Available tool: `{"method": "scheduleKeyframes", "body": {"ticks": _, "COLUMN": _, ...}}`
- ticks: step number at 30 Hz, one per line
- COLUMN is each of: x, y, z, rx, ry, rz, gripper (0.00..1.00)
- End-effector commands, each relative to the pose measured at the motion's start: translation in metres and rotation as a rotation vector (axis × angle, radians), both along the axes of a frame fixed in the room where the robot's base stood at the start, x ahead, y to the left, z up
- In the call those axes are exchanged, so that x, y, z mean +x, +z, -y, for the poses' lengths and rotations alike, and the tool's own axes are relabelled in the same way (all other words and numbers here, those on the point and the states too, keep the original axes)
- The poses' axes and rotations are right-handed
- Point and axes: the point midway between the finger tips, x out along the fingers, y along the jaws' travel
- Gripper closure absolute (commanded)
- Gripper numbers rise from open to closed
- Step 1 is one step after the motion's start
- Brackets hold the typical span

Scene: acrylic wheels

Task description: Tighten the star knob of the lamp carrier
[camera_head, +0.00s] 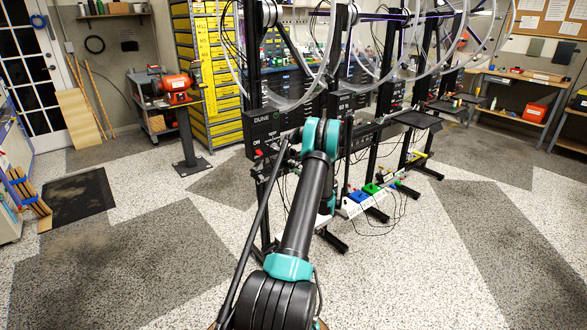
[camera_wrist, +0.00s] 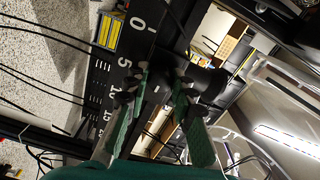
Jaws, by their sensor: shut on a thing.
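In the wrist view my gripper (camera_wrist: 162,84) has its two green-padded fingers closed around a small dark part, the star knob (camera_wrist: 160,88). The fingers and the dim light hide most of its outline. The knob sits in front of a black post with a white scale (camera_wrist: 134,60) marked 0, 5, 10 and on. A black round body (camera_wrist: 208,84), perhaps part of the lamp carrier, is beside the right finger. In the head view my arm reaches to the dark wheel stand (camera_head: 335,105) and hides the gripper, the knob and most of the carrier.
Several clear wheels (camera_head: 292,100) hang along the row of stands. Thin black cables (camera_wrist: 45,75) run near the post in the wrist view. A red grinder (camera_head: 176,83) on a pedestal and yellow drawers (camera_head: 205,75) stand behind.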

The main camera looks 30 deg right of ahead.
Motion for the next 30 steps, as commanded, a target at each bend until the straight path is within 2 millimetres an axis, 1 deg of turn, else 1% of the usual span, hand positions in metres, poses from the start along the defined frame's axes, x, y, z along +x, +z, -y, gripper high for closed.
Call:
{"method": "scheduleKeyframes", "body": {"ticks": 6, "x": -0.0012, "y": -0.0006, "z": 0.0012, "rx": 0.035, "ry": -0.002, "rz": -0.004, "gripper": 1.0}}
{"method": "scheduleKeyframes", "body": {"ticks": 18, "x": -0.0013, "y": -0.0007, "z": 0.0013, "rx": 0.039, "ry": -0.002, "rz": -0.005, "gripper": 1.0}}
{"method": "scheduleKeyframes", "body": {"ticks": 19, "x": -0.0013, "y": -0.0007, "z": 0.0013, "rx": 0.039, "ry": -0.002, "rz": -0.005, "gripper": 0.72}}
{"method": "scheduleKeyframes", "body": {"ticks": 21, "x": -0.0012, "y": -0.0007, "z": 0.0012, "rx": 0.039, "ry": -0.002, "rz": -0.005, "gripper": 0.63}}
{"method": "scheduleKeyframes", "body": {"ticks": 23, "x": -0.001, "y": -0.0006, "z": 0.0009, "rx": 0.039, "ry": -0.002, "rz": -0.004, "gripper": 0.56}}
{"method": "scheduleKeyframes", "body": {"ticks": 24, "x": -0.0008, "y": -0.0005, "z": 0.0009, "rx": 0.039, "ry": -0.001, "rz": -0.004, "gripper": 0.54}}
{"method": "scheduleKeyframes", "body": {"ticks": 30, "x": -0.0005, "y": -0.0003, "z": 0.0004, "rx": 0.039, "ry": -0.001, "rz": -0.004, "gripper": 0.54}}
